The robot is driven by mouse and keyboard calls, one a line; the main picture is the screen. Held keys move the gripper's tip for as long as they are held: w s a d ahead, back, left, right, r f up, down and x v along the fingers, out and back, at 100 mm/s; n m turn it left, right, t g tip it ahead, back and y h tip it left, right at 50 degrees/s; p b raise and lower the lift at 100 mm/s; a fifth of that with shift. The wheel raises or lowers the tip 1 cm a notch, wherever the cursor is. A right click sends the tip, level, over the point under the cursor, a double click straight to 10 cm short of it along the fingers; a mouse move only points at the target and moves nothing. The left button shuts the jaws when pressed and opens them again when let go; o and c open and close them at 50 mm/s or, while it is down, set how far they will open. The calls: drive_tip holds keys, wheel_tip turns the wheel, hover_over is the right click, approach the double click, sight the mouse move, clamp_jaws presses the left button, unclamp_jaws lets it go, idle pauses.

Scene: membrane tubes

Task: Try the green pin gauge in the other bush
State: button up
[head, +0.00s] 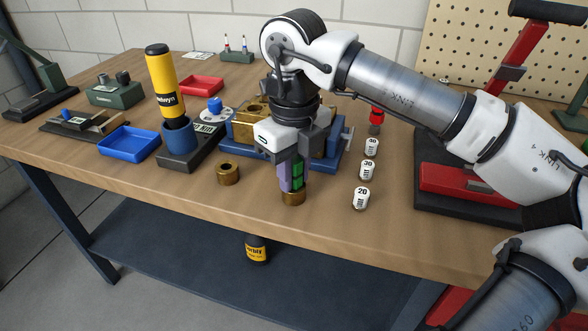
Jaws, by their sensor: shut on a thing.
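My gripper (292,172) points down near the front edge of the workbench and is shut on the green pin gauge (298,176). The gauge's green body shows between and beside the fingers. One brass bush (293,199) stands directly below the gripper. The gauge's lower end meets or sits just above this bush; I cannot tell whether it is inside the bore. The other brass bush (228,172) stands on the bench to the left, upright, with its dark bore open and empty-looking.
Behind my gripper is a blue vise (324,150) with brass parts. White numbered pieces (361,197) stand to the right. A yellow cylinder (165,85) stands in a blue cup at left, near a blue tray (128,142). Bench (225,203) in front of the bushes is clear.

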drive_tip(key=shift+r, duration=0.2)
drive_tip(key=shift+r+p, duration=2.05)
drive_tip(key=shift+r, duration=0.8)
